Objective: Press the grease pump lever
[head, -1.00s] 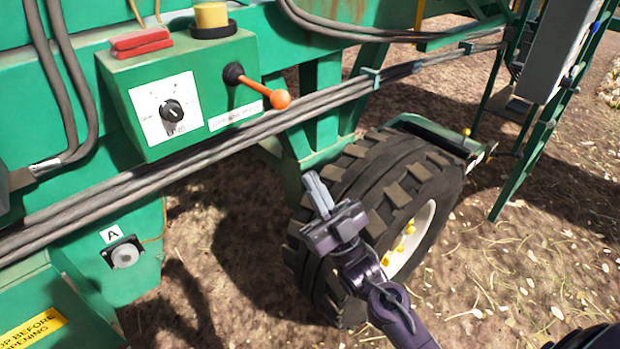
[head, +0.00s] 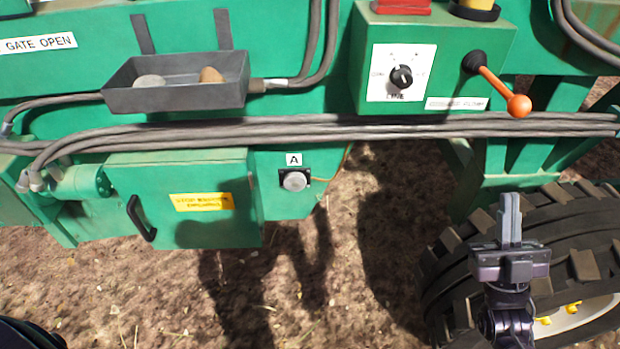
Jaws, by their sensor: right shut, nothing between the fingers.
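One lever shows, an orange rod with a ball knob (head: 519,105) on a black pivot. It sticks out down and to the right from the front of a green control box (head: 365,60). The small label beside it is too blurred to read, so I cannot tell if it is the grease pump lever. My right gripper (head: 510,207) is shut and empty, pointing up in front of the tyre. In the picture it is below the knob and apart from it. My left gripper is out of view.
The control box carries a dial (head: 401,77). Grey cables (head: 330,128) run across below it. A tray (head: 175,97) with two lumps, a hatch with a black handle (head: 140,219) and a round fitting marked A (head: 295,181) are to the left. A big tyre (head: 460,262) stands lower right.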

